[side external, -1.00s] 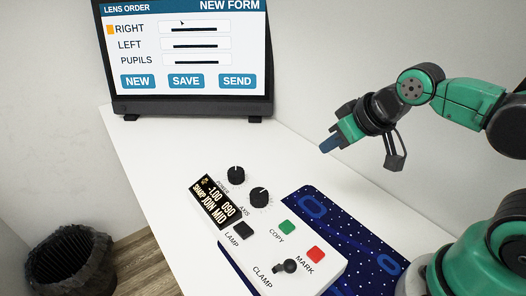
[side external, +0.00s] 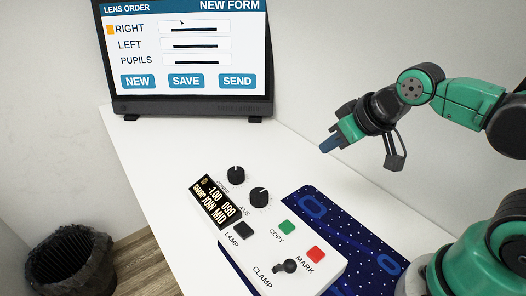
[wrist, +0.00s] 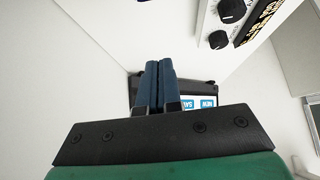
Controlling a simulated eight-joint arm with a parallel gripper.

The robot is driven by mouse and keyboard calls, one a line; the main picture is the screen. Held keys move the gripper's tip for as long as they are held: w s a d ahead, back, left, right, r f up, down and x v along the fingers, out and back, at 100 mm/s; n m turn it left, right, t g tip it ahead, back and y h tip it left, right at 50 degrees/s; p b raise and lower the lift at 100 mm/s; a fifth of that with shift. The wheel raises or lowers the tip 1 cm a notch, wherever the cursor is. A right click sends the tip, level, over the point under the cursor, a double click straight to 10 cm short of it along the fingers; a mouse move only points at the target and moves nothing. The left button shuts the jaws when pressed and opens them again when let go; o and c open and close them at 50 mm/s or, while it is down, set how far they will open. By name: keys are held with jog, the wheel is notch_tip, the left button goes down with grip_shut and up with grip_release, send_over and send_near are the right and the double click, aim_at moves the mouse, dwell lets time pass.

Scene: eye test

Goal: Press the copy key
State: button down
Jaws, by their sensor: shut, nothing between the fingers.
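The green copy key (side external: 286,227) sits on the white control box (side external: 318,268), above the printed word COPY. My gripper (side external: 327,147) is shut and empty, in the air above the white table, up and to the right of the box and apart from it. In the wrist view my gripper's two blue fingers (wrist: 158,66) lie side by side, pressed together. The box (wrist: 207,22) shows only in part at the top right there, and the copy key is out of that view.
The box also has a red MARK key (side external: 315,254), a black LAMP key (side external: 243,231), two dark knobs, a CLAMP lever (side external: 287,266) and a small display (side external: 220,203). A dark blue mat (side external: 312,209) lies under it. A monitor (side external: 190,100) stands behind; a bin (side external: 68,262) is on the floor.

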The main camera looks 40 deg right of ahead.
jog(key=r+n+y, duration=0.1)
jog(key=n, duration=1)
send_over(290, 226)
jog(key=shift+r, duration=0.2)
jog(key=shift+f, duration=0.1)
jog(key=shift+f, duration=4.3)
jog(key=shift+f, duration=0.1)
jog(key=shift+f, duration=0.3)
jog(key=shift+r, duration=0.1)
jog(key=shift+r, duration=0.35)
